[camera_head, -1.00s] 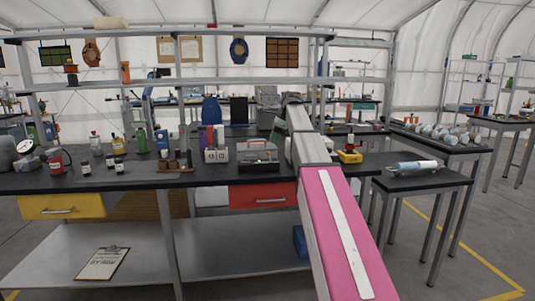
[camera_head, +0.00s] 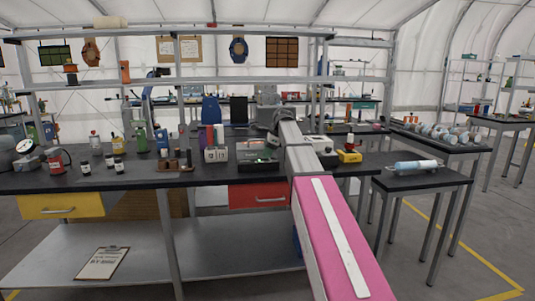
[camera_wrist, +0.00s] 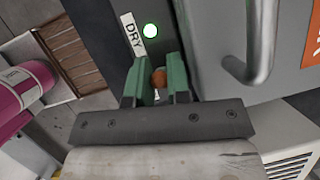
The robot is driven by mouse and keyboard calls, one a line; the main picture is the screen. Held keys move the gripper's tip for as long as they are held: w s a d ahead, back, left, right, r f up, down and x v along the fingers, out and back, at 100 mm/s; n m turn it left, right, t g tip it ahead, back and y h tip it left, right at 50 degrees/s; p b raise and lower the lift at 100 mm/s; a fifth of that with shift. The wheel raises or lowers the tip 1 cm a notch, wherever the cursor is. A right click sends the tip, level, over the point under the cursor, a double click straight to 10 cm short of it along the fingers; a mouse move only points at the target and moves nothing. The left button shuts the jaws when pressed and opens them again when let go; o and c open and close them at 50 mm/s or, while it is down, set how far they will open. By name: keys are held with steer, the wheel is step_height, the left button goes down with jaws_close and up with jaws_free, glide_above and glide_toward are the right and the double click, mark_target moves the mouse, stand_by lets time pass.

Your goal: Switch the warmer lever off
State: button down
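The warmer lever shows in the wrist view as a small round brown-orange knob (camera_wrist: 159,77) on a dark panel. My gripper (camera_wrist: 159,80) has its two green fingers close together, one on each side of the knob, with little or no gap visible. Most of the lever behind the fingers is hidden. A lit green lamp (camera_wrist: 151,31) and a "DRY" label (camera_wrist: 132,34) are on the panel just above the fingertips. In the head view my arm hides the gripper and lever.
A grey door with a metal bar handle (camera_wrist: 262,45) is close on the right in the wrist view. In the head view, the black bench (camera_head: 70,182) carries bottles, a vial rack and a toolbox-like case (camera_head: 258,163) left of my arm.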

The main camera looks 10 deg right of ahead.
steer(key=shift+a+h, duration=0.25)
steer(key=shift+h, duration=0.35)
steer(key=shift+f+h, duration=0.15)
steer(key=shift+h, duration=0.35)
steer(key=c, duration=1.4)
jaws_free()
steer(key=shift+a, duration=0.1)
steer(key=shift+o, duration=0.2)
steer(key=v, duration=1)
steer(key=shift+r, duration=0.4)
steer(key=shift+s, duration=0.15)
